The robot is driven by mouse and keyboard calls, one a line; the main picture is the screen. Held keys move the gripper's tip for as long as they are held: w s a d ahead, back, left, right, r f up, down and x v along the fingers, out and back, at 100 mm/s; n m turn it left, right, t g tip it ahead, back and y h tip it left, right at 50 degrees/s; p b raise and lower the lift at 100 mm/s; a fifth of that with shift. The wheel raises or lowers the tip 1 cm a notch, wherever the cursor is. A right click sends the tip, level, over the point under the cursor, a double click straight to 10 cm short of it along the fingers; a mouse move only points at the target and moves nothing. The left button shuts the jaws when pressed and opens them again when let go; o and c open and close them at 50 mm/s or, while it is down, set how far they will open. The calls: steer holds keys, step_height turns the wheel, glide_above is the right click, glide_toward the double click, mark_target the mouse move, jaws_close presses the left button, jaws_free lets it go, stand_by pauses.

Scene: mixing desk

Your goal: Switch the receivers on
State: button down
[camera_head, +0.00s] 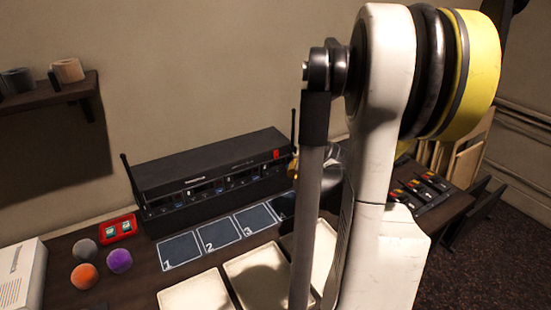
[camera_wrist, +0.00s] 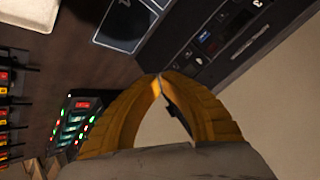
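The receivers (camera_head: 215,178) sit in a long black rack against the wall, with small displays along the front and an upright antenna at each end. A red patch (camera_head: 277,154) shows at the rack's right end. Part of the rack front (camera_wrist: 225,40) shows in the wrist view, at the upper right. My gripper (camera_wrist: 159,82) has yellow fingers whose tips meet, with nothing seen between them. Its tips are close to the rack's edge in the wrist view; I cannot tell if they touch. In the head view my arm hides most of the gripper near the rack's right end.
Numbered dark pads (camera_head: 218,234) lie before the rack, with pale trays (camera_head: 195,291) nearer. A red case (camera_head: 118,228) and foam balls (camera_head: 119,261) are at left. Black packs (camera_head: 420,190) lie at right. A device with green lights (camera_wrist: 75,120) is beside my gripper.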

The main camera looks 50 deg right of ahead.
glide_toward(277, 164)
steer(key=shift+s+f+b+x, duration=0.1)
steer(key=shift+b+x, duration=0.05)
steer(key=shift+x, duration=0.7)
steer(key=shift+s+f+b+x, duration=0.1)
steer(key=shift+x, duration=0.75)
steer(key=shift+s+f+b+x, duration=0.1)
steer(key=shift+s+b+x, duration=0.05)
steer(key=shift+x, duration=0.7)
steer(key=shift+w+d, duration=0.15)
steer(key=shift+w, duration=0.25)
steer(key=shift+w+d, duration=0.1)
steer(key=shift+w, duration=0.2)
steer(key=shift+s, duration=0.1)
steer(key=shift+s+a, duration=0.25)
steer(key=shift+s, duration=0.4)
steer(key=s, duration=0.1)
steer(key=s+a, duration=0.1)
steer(key=s, duration=0.2)
steer(key=shift+s+a+r, duration=0.25)
steer(key=shift+s+r, duration=0.05)
steer(key=shift+s, duration=0.05)
